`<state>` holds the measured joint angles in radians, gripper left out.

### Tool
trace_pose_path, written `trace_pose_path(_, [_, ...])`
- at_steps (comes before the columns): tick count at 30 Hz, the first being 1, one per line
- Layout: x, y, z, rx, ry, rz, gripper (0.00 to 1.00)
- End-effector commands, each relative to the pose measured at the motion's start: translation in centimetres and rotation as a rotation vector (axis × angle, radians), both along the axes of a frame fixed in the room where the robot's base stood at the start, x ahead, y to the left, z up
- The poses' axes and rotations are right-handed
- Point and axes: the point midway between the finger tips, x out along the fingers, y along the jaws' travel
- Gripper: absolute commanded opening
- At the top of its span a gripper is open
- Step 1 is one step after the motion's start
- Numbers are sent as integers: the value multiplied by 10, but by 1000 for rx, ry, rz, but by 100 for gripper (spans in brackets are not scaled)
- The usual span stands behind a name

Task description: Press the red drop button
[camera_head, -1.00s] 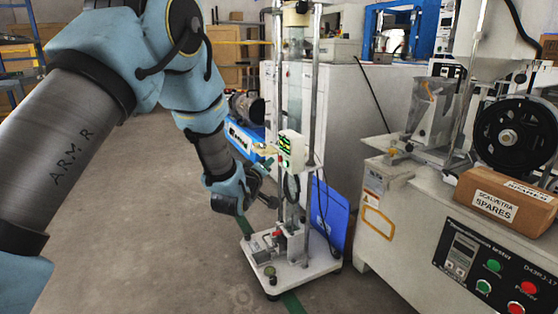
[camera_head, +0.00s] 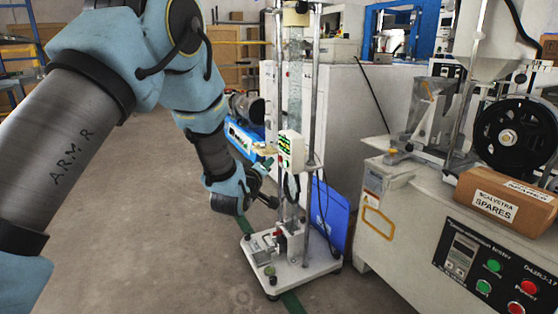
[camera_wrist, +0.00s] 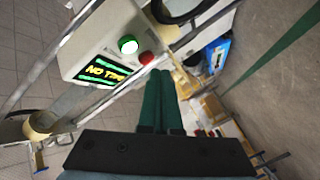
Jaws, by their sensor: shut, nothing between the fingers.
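The control box (camera_head: 291,150) is white with a lit green display and is mounted on the tall test stand. In the wrist view the box (camera_wrist: 105,32) shows a green button (camera_wrist: 128,44) and, beside it, the red button (camera_wrist: 146,58). My gripper (camera_wrist: 160,74) is shut and empty, its dark green fingertips just below the red button in the picture. I cannot tell whether they touch it.
The stand's white base (camera_head: 313,268) is on the floor below. A blue panel (camera_head: 330,215) leans behind it. At right a machine bench (camera_head: 400,225) carries a cardboard box (camera_head: 505,198) and has its own red and green buttons. The floor (camera_head: 150,230) at left is clear.

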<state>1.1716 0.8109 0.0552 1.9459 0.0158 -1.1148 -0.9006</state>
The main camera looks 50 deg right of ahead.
Motion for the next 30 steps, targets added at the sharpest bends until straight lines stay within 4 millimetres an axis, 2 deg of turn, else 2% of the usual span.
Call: trace_pose_path(30, [-4,-10,0,0,0,0,0])
